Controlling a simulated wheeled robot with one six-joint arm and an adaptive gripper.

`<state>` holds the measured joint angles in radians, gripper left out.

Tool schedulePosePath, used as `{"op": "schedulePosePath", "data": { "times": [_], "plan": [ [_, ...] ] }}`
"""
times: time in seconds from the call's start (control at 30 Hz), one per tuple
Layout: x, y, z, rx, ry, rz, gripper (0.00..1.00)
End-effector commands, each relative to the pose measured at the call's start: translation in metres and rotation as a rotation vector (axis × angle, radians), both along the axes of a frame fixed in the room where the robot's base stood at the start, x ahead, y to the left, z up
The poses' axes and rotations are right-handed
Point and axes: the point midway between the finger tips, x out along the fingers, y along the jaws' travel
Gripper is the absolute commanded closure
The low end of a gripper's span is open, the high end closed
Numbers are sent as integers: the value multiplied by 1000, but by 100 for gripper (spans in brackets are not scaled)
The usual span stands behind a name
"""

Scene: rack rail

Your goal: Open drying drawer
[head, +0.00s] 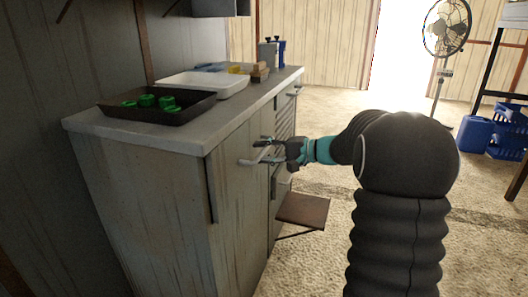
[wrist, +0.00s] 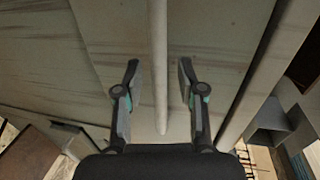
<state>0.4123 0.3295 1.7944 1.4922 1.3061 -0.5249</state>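A grey, weathered wooden cabinet (head: 170,215) stands on the left in the head view. A pale bar handle (head: 251,161) sticks out from its front, below the counter edge. The wrist view shows this bar handle (wrist: 158,60) running down from the top. My gripper (head: 266,150) is at the handle. In the wrist view my gripper (wrist: 159,68) is open, with one finger on each side of the bar and gaps between. A slatted front (head: 284,122) sits farther along the cabinet. The front panel (wrist: 215,40) behind the bar looks closed. My fingers partly hide the handle in the head view.
The counter (head: 185,134) holds a black tray (head: 178,113) with several green pieces (head: 147,100) and a white tray (head: 226,82). A brown panel (head: 303,210) juts out low beside the cabinet. A fan (head: 446,28) and blue containers (head: 475,134) stand at right.

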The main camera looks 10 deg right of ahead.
Motion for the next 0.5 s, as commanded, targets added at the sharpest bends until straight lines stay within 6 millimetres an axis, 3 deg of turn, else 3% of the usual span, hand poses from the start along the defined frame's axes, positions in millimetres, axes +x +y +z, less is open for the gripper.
{"op": "schedulePosePath", "data": {
  "times": [0.33,0.47,0.5],
  "plan": [
    [2,3,-1,0,0,0,63],
    [2,2,-1,0,0,0,96],
    [2,2,-1,-1,1,0,100]
  ]
}}
